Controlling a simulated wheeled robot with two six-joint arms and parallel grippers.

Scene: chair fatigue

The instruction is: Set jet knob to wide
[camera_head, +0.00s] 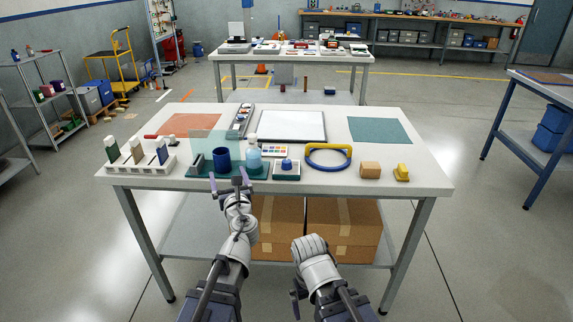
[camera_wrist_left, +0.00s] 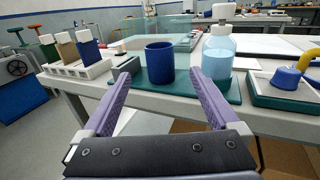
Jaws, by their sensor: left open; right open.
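A blue knob (camera_head: 287,163) sits on a small white-edged green base at the front of the table; its markings are too small to read. In the left wrist view the blue knob (camera_wrist_left: 287,80) is at the right, with a yellow curved piece above it. My left gripper (camera_head: 229,181) is open and empty at the table's front edge, left of the knob. In its wrist view the two purple fingers (camera_wrist_left: 160,82) spread in front of a dark blue cup (camera_wrist_left: 160,64). My right gripper (camera_head: 298,294) is low in front of the table, small and partly hidden, away from the knob.
A clear bottle of blue liquid (camera_head: 253,153) stands between the cup and knob. A blue and yellow ring (camera_head: 328,157), a wooden block (camera_head: 370,170) and a yellow piece (camera_head: 402,173) are at right.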

